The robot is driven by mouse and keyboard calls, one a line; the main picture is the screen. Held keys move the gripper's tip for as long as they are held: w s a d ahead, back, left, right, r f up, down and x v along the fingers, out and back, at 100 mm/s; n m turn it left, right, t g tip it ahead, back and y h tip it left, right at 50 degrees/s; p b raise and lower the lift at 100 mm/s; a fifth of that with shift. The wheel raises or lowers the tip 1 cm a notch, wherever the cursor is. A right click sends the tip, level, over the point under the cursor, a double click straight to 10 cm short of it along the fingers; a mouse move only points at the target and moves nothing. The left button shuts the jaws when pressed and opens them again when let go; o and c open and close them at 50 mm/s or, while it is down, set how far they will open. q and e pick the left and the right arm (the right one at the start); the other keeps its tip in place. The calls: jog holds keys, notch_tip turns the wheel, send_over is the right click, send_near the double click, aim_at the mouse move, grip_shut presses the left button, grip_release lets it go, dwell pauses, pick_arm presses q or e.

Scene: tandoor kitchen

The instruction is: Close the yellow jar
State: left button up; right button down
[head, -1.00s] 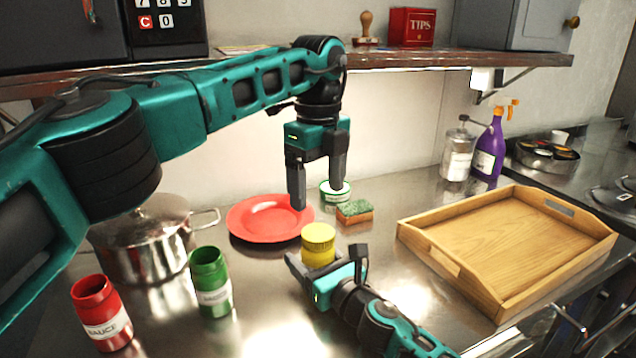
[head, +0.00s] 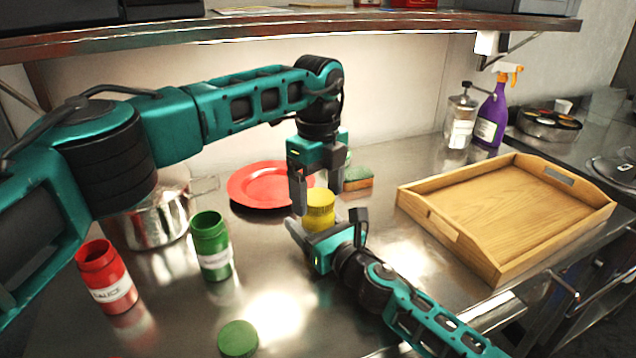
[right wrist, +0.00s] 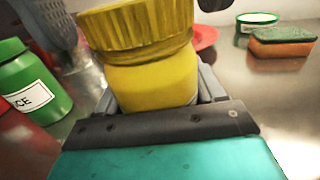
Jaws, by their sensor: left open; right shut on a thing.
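The yellow jar (head: 320,222) stands upright on the steel counter with a ribbed yellow lid (head: 320,197) on its top. In the right wrist view the lid (right wrist: 140,24) sits over the jar's body (right wrist: 152,82); whether it is tight I cannot tell. My right gripper (head: 326,230) is shut on the jar's body, low down. My left gripper (head: 318,202) is open and points down, its fingers around the lid's height, one at the lid's left and one behind its right. I cannot tell whether they touch it. The left gripper's finger (right wrist: 52,20) also shows blurred in the right wrist view.
A red plate (head: 262,186) and a sponge (head: 357,179) lie behind the jar. A green jar (head: 210,245), red jar (head: 105,278) and pot (head: 150,225) stand left. A green lid (head: 238,338) lies in front. A wooden tray (head: 440,240) is at right.

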pick_arm(q)
jog(key=c, duration=1.1)
jog(key=m, duration=0.4)
jog(key=shift+m, duration=0.4)
jog(key=m, duration=0.5)
jog(key=shift+m, duration=0.3)
jog(key=m, duration=0.3)
jog(key=shift+m, duration=0.4)
jog(key=m, duration=0.3)
jog(key=shift+m, duration=0.4)
jog(key=m, duration=0.3)
jog(key=shift+m, duration=0.4)
jog(key=m, duration=0.4)
jog(key=shift+f, duration=0.1)
jog(key=o, duration=1.3)
jog(key=shift+c, duration=0.2)
